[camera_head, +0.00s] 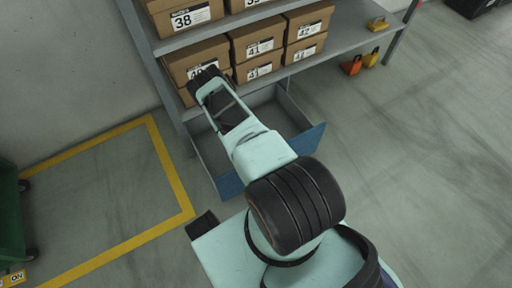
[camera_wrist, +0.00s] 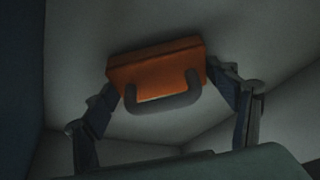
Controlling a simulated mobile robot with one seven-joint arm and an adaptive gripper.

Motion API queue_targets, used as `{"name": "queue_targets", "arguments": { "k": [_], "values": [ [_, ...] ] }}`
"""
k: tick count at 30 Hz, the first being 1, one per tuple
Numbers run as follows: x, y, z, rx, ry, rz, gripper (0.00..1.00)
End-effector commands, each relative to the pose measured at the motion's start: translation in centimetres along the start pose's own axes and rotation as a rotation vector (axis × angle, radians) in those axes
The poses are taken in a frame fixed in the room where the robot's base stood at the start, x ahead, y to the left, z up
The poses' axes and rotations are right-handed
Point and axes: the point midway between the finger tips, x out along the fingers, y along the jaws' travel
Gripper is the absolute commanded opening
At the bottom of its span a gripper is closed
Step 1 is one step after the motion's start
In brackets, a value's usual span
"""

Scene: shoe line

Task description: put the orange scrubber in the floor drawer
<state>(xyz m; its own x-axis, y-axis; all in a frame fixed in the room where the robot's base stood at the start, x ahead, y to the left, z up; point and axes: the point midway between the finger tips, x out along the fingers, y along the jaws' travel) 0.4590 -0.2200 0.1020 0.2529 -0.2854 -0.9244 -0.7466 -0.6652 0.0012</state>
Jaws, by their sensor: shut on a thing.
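The orange scrubber (camera_wrist: 155,68), with its grey handle, is between the two fingers of my gripper (camera_wrist: 160,85) in the wrist view. The fingers are shut on its sides. Grey surfaces like the inside of the drawer (camera_wrist: 265,40) lie beyond and around it; I cannot tell whether the scrubber touches them. In the head view the floor drawer (camera_head: 312,140) is pulled open under the shelf, with a blue front and grey inside. My arm reaches over it, and hides the gripper and the held scrubber there.
Shoe boxes (camera_head: 258,50) fill the shelves (camera_head: 345,42) above the drawer, close to my arm. An orange item (camera_head: 352,66) and a yellow item (camera_head: 372,59) are at the right by the shelf. A green bin (camera_head: 8,215) stands at the left.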

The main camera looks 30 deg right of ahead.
Motion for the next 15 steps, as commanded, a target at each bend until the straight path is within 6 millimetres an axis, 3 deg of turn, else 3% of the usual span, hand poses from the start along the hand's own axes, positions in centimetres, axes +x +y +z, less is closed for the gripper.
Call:
{"name": "queue_targets", "arguments": {
  "k": [8, 9, 13, 15],
  "values": [
    [0.3, -0.04, 0.06, 0.0, 0.001, -0.001, 0.51],
    [0.17, -0.04, 0.01, -0.001, 0.001, -0.001, 0.82],
    [0.13, -0.04, 0.01, -0.001, 0.001, -0.001, 0.97],
    [0.13, -0.03, 0.01, -0.001, 0.001, -0.001, 0.97]
  ]
}}
